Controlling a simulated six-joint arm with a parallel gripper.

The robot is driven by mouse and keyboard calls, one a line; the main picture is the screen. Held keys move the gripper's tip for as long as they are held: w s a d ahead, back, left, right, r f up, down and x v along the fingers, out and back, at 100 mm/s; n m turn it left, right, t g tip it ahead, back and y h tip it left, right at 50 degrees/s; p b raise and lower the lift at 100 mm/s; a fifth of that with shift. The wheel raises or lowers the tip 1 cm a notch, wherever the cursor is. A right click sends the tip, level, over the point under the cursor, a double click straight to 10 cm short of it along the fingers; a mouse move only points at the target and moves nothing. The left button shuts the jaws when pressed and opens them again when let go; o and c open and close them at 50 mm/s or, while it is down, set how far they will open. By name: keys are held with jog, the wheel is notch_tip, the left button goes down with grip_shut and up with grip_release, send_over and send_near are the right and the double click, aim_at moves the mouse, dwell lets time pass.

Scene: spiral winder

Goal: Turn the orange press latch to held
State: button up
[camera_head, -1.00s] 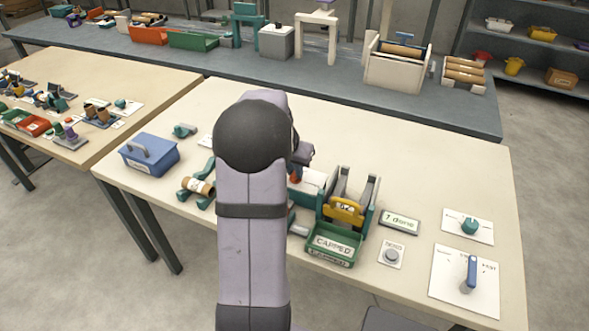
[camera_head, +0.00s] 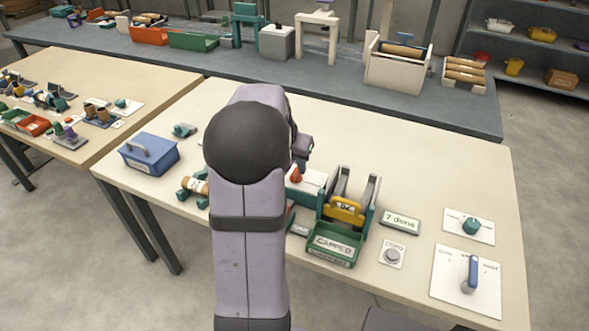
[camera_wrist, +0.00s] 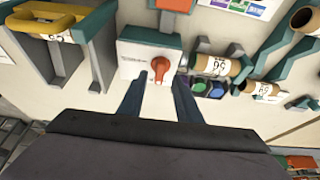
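The orange press latch (camera_wrist: 159,67) is a small round-headed lever on a white plate (camera_wrist: 140,56) in the wrist view, its narrow end pointing toward me. In the head view, an orange piece (camera_head: 296,174) shows on the white block just right of my arm. My gripper (camera_wrist: 161,79) is open, with one dark finger on each side of the latch's narrow end. Gaps show between the fingers and the latch. I cannot tell how far the fingertips are above the plate. The gripper's fingers are hidden behind my arm in the head view.
A yellow-handled press frame (camera_head: 346,210) stands right of the latch, with the green CAPPED tray (camera_head: 333,246) before it. Cardboard tubes (camera_wrist: 222,67) lie on teal supports beside the plate. A blue box (camera_head: 148,155) sits at left.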

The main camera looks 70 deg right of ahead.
jog(key=v, duration=0.4)
dwell(0.4)
jog(key=w+a+f+n+t+y+p, duration=0.1)
jog(key=w+a+n, duration=0.4)
jog(key=a, duration=0.5)
jog(key=w+a+f+n+y, duration=0.1)
jog(key=w+a+f+n, duration=0.15)
jog(key=w+a, duration=0.7)
jog(key=s+a+f+n+y, duration=0.1)
jog(key=s+a+n, duration=0.2)
jog(key=a, duration=0.6)
jog(key=s+a+f+n+p, duration=0.1)
jog(key=s+a+n, duration=0.2)
jog(key=a, duration=0.5)
jog(key=s+a+f+n+g+y+p, duration=0.1)
jog(key=s+a+n, duration=0.2)
jog(key=a, duration=0.6)
jog(key=shift+a+n+y, duration=0.3)
jog(key=shift+a+n, duration=0.05)
jog(key=shift+n, duration=0.3)
jog(key=shift+f, duration=0.1)
